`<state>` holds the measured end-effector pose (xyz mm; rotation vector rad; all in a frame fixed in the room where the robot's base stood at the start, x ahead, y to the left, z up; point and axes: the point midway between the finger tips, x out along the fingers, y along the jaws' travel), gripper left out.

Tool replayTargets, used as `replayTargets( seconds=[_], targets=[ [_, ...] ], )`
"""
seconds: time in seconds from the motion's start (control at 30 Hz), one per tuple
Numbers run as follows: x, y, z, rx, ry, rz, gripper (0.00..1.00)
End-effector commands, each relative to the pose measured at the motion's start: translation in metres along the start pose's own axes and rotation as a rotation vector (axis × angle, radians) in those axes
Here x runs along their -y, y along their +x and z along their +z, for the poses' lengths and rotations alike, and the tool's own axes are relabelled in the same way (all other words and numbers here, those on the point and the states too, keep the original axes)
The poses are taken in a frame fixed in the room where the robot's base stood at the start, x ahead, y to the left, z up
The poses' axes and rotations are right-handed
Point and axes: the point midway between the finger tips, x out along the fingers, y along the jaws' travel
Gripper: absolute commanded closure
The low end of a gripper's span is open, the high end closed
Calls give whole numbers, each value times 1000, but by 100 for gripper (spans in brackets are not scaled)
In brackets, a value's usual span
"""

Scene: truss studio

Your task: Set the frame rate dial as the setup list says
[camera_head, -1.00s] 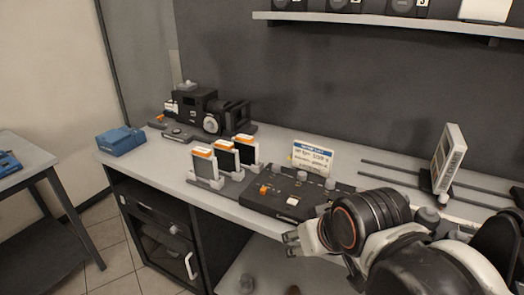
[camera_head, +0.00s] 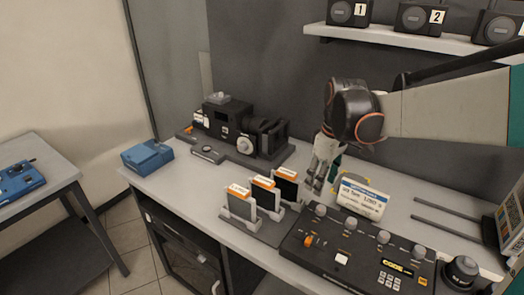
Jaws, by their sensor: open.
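The white setup list card (camera_head: 362,198) with a blue header stands behind the black control panel (camera_head: 322,252); its text is too small to read surely. The panel has a row of grey knobs along its back, among them a left knob (camera_head: 321,210) and a right knob (camera_head: 416,251). A black camera (camera_head: 222,122) at the back left carries a pale round dial (camera_head: 245,146). I cannot tell which is the frame rate dial. My gripper (camera_head: 316,184) is open and empty, pointing down between the card holder and the setup card, apart from the knobs.
Several orange-topped cards (camera_head: 265,192) stand in a holder left of the panel. A blue box (camera_head: 147,157) sits at the bench's left end. Dark rods (camera_head: 446,232) lie at right. A shelf (camera_head: 400,36) with numbered black boxes hangs above. The bench's left front is clear.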

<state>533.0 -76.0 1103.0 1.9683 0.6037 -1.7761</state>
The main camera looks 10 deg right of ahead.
Motion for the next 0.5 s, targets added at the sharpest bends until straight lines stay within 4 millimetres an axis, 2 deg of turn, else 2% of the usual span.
replayTargets(
  seconds=[0.03,0.2,0.33,0.5],
  targets=[
    [-15,-1,-4,19,-23,-12,53],
    [-44,6,-8,72,-100,-52,53],
    [-57,10,-8,92,-131,-70,53],
    [-60,19,-8,100,-145,-79,53]
  ],
)
